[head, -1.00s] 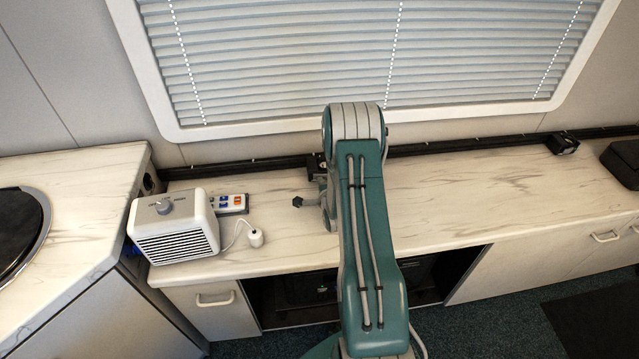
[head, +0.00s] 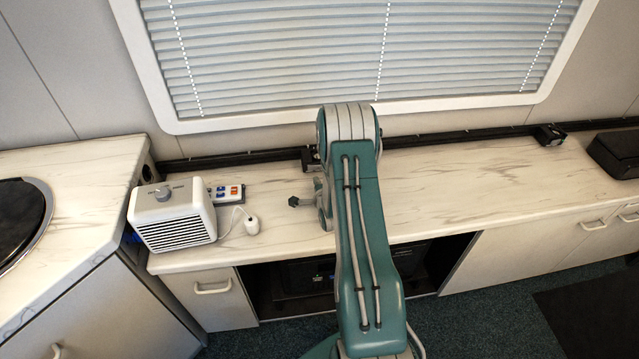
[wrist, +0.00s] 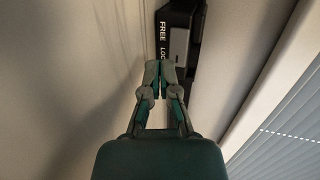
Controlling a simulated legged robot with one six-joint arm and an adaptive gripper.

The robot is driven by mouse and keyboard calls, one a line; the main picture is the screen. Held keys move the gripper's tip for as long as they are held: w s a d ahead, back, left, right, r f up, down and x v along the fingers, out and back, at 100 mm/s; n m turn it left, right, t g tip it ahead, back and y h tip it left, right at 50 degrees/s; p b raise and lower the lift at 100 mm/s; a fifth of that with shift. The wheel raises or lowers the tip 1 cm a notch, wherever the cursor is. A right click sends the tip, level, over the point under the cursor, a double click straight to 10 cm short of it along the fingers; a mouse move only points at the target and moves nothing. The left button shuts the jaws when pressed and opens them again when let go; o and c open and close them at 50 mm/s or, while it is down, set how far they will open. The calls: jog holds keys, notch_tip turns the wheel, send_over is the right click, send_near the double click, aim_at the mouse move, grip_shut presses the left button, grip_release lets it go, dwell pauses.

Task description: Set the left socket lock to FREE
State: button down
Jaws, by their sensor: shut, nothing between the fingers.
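In the wrist view a black socket housing (wrist: 190,14) on the dark rail bears the white words FREE and, nearer my fingers, the start of LOCK. A grey slider (wrist: 180,43) sits beside these words; its setting is hard to tell. In the head view a black socket (head: 312,157) shows partly behind my arm, and another socket (head: 550,135) sits farther right on the rail. My fingertips are hidden there.
A white heater (head: 172,215), a power strip (head: 227,194) and a white corded plug (head: 252,226) are on the counter (head: 470,185) left of my arm. A black case (head: 616,155) lies at the right end. The counter between my arm and that case is clear.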

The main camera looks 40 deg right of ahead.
jog(key=shift+s+a+r, duration=0.15)
jog(key=shift+s+a, duration=0.2)
jog(key=shift+s, duration=0.1)
jog(key=shift+s+a+r, duration=0.1)
jog(key=shift+s+a, duration=0.1)
jog(key=shift+s, duration=0.05)
jog(key=shift+s+a+r, duration=0.2)
jog(key=shift+s+a, duration=0.05)
jog(key=shift+s, duration=0.4)
jog(key=s+a, duration=0.1)
jog(key=s+a+r, duration=0.1)
jog(key=s, duration=0.1)
jog(key=s+a+r, duration=0.1)
jog(key=s+a, duration=0.1)
jog(key=shift+a, duration=0.1)
jog(key=shift+d, duration=0.25)
jog(key=shift+a+r, duration=0.1)
